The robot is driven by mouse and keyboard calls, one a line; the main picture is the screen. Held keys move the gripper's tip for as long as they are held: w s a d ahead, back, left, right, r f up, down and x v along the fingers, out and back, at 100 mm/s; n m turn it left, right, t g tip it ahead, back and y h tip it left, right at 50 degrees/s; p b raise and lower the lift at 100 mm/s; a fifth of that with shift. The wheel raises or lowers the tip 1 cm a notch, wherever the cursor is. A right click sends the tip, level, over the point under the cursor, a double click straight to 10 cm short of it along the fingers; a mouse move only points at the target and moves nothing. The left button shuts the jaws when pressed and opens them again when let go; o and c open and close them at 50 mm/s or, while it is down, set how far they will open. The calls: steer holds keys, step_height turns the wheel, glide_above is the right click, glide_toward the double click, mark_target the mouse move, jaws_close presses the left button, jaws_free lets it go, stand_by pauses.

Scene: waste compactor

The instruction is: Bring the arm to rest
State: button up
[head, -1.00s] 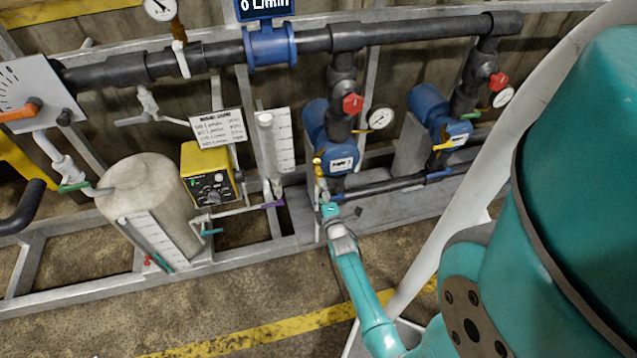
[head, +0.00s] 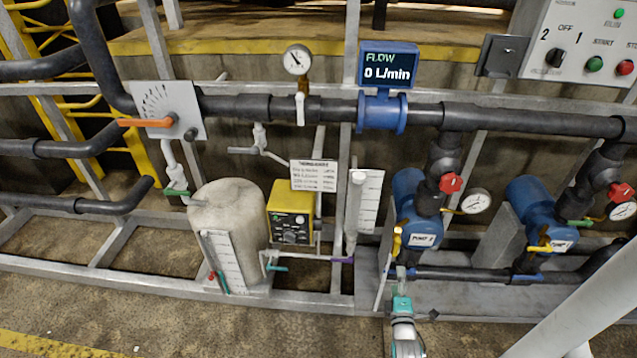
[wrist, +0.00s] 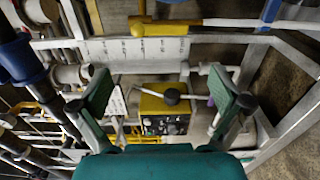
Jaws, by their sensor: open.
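My gripper (wrist: 168,105) is open in the wrist view, its two green-padded fingers spread apart with nothing between them. Behind the gap is the yellow dosing box (wrist: 165,112) with its black knob, some distance off. In the head view my arm's end (head: 402,310) reaches up from the bottom edge, in front of the lower pipe near the left blue pump (head: 418,215). The fingers are too small in the head view to make out, and I cannot tell whether they touch anything there.
A pipe skid spans the scene, with a beige tank (head: 228,215), the yellow box (head: 292,210), an orange-handled valve (head: 145,122), a flow display (head: 388,68) and a right blue pump (head: 535,210). A switch panel (head: 590,50) is upper right. Floor in front at left is clear.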

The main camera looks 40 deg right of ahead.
steer(key=shift+a, duration=0.1)
steer(key=s+a+r+m+t+y, duration=0.2)
steer(key=s+a+y, duration=0.1)
steer(key=a, duration=1)
steer(key=s+a+r+m+t+y, duration=0.1)
steer(key=s+a+r+m+y, duration=0.2)
steer(key=a, duration=0.9)
steer(key=s+a+r+m+y, duration=0.1)
steer(key=s+a+r+y, duration=0.2)
steer(key=s+a+r, duration=0.3)
steer(key=s+a+r+m+y, duration=0.2)
steer(key=s+a+r+y, duration=0.2)
steer(key=s+a+r, duration=0.3)
step_height(320, 180, up, 4)
steer(key=shift+s+a+y, duration=0.15)
steer(key=shift+s+y, duration=0.15)
